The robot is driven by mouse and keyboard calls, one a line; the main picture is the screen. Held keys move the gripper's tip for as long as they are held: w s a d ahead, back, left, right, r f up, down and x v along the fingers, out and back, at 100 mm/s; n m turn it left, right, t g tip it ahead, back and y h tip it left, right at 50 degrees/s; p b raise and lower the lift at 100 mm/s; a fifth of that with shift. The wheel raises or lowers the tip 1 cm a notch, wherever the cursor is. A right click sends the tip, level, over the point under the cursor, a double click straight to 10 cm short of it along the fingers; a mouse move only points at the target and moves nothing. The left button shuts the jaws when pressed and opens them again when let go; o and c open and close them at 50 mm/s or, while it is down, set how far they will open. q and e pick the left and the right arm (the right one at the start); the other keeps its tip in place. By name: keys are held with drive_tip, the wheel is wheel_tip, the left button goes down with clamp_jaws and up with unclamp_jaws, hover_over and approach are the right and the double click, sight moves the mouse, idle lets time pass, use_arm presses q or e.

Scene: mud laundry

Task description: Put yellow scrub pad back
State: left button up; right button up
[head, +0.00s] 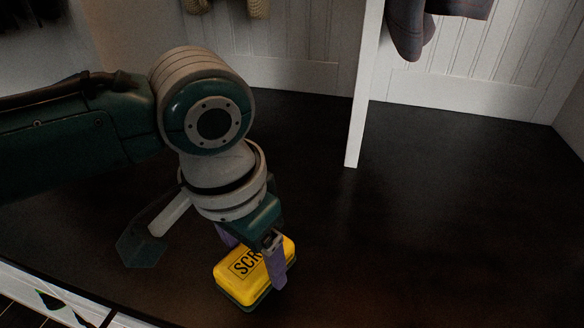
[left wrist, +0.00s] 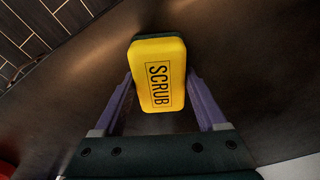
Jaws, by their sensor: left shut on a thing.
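The yellow scrub pad (head: 233,283) has a dark green underside and a black "SCRUB" label. It is between the purple fingers of my left gripper (head: 252,262), low over the front part of the dark bench top (head: 440,220). In the left wrist view the pad (left wrist: 158,75) sits between both fingertips (left wrist: 158,88), label facing the camera. The gripper is shut on it. I cannot tell whether the pad's underside touches the bench top. My right gripper is not in view.
A white upright divider (head: 364,90) stands on the bench top at the back middle. Grey clothing (head: 408,28) hangs at upper right. White panelled walls (head: 470,65) close the back. The bench top right of the gripper is clear. The front edge runs along lower left.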

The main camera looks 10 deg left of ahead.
sight(246, 263)
use_arm(q)
drive_tip(key=o, duration=1.2)
drive_tip(key=shift+o, duration=0.2)
drive_tip(key=shift+r, duration=0.1)
wheel_tip(246, 263, up, 11)
drive_tip(key=s+p, duration=0.1)
drive_tip(key=p, duration=0.6)
drive_tip(key=s+d+t+h, duration=0.1)
drive_tip(key=s+d+h, duration=0.2)
drive_tip(key=s, duration=0.4)
drive_tip(key=s+a+n+t+y, duration=0.1)
drive_tip(key=s+a+n+y, duration=0.2)
drive_tip(key=s+a, duration=0.5)
drive_tip(key=a, duration=0.3)
drive_tip(key=shift+s, duration=0.15)
